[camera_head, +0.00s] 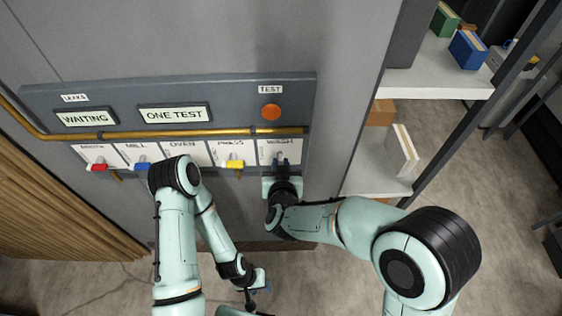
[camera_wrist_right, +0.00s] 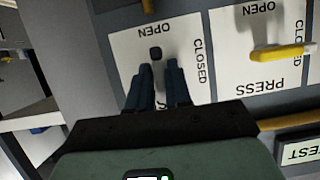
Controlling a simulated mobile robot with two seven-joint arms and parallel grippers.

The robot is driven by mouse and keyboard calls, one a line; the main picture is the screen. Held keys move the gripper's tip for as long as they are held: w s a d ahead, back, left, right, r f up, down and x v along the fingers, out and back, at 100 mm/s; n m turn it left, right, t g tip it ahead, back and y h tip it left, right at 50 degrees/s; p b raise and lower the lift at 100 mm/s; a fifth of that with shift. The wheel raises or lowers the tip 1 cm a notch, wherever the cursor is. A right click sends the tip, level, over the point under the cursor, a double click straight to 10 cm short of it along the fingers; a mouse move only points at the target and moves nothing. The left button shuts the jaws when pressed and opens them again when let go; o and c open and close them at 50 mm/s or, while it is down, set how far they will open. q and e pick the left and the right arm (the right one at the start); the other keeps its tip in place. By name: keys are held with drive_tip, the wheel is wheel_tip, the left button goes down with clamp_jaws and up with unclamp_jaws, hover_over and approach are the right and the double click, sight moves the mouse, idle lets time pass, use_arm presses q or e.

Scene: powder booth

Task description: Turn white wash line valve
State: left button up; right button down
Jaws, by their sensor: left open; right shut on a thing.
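The WASH plate (camera_head: 268,147) is the rightmost on the wall panel, with a white face. In the right wrist view, the plate (camera_wrist_right: 126,55) carries the words OPEN and CLOSED and a small black pivot. My right gripper (camera_head: 282,163) is at this plate, shut on the white valve handle (camera_wrist_right: 159,80). The two dark blue fingers (camera_wrist_right: 159,88) stand on either side of the handle and hide much of it. My left gripper (camera_head: 262,287) is open and empty, low in front of the panel and away from the valves.
Red (camera_head: 97,166), blue (camera_head: 141,165) and yellow (camera_head: 235,163) valve handles sit to the left of WASH. A brass pipe (camera_head: 220,133) runs above the plates. An orange TEST button (camera_head: 271,112) is above WASH. Shelving (camera_head: 440,75) stands at right.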

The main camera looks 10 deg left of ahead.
use_arm(q)
drive_tip(key=shift+w+r, duration=0.25)
use_arm(e)
drive_tip(key=shift+r, duration=0.1)
idle(0.3)
drive_tip(key=c, duration=1.2)
unclamp_jaws()
drive_tip(key=shift+o, duration=0.2)
use_arm(q)
drive_tip(key=shift+s+f+b, duration=0.4)
drive_tip(key=shift+s+f, duration=0.3)
use_arm(e)
drive_tip(key=v, duration=1.3)
drive_tip(key=shift+s, duration=0.25)
drive_tip(key=shift+a, duration=0.15)
